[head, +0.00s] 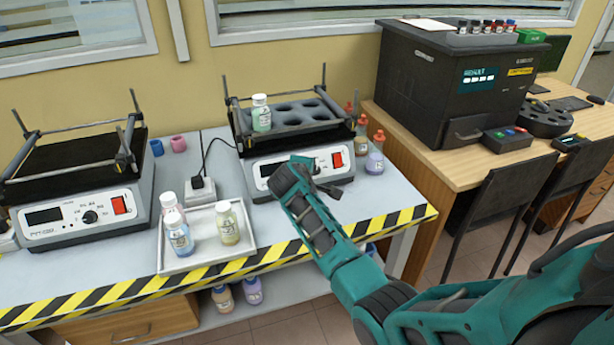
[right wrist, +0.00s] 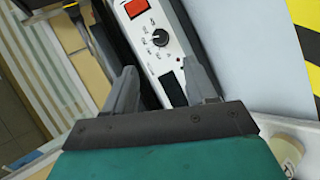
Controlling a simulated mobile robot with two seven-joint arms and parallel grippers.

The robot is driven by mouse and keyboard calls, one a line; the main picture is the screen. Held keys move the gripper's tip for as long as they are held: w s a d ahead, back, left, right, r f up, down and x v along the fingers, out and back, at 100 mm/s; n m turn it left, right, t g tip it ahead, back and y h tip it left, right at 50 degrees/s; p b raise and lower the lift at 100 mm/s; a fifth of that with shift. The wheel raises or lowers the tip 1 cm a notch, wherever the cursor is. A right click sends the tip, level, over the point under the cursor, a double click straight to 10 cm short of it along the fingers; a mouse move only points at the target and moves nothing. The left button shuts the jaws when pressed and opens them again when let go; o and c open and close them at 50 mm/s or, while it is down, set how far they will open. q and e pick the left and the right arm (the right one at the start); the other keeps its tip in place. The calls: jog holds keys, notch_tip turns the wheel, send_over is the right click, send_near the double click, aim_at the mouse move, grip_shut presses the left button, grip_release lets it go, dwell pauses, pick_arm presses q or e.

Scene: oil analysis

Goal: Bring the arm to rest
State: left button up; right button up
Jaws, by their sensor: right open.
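My right arm (head: 325,230) reaches in from the lower right over the bench's front edge. Its gripper (head: 318,175) is in front of the right-hand shaker's control panel and partly hidden by the wrist. In the right wrist view the two fingers of this gripper (right wrist: 163,82) stand apart with nothing held between them. The shaker's white panel, with a red switch (right wrist: 136,8) and black knob (right wrist: 160,38), shows beyond and between the fingers. My left gripper is not in view.
The right-hand shaker (head: 255,165) carries a dark rack (head: 290,128) with one bottle (head: 261,112) in it. A white tray (head: 200,260) with several bottles stands to the left. A second shaker (head: 75,215) is further left. Several bottles (head: 375,155) stand right of the shaker.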

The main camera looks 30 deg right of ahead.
dwell(0.4)
jog(key=s+a+f+m+t+y, duration=0.1)
jog(key=s+a+f+y, duration=0.1)
jog(key=s+a+f, duration=0.3)
jog(key=s+a+f+t+y, duration=0.1)
jog(key=s+a+f+y, duration=0.15)
jog(key=s+f, duration=0.4)
jog(key=s+a+m+y, duration=0.2)
jog(key=s+a, duration=0.3)
jog(key=s, duration=0.4)
jog(key=s+a+m+y, duration=0.3)
jog(key=s+a, duration=0.2)
jog(key=s, duration=0.4)
jog(key=shift+s+a+f+t+y, duration=0.15)
jog(key=shift+a+t+y, duration=0.2)
jog(key=shift+t, duration=0.05)
jog(key=shift+d, duration=0.1)
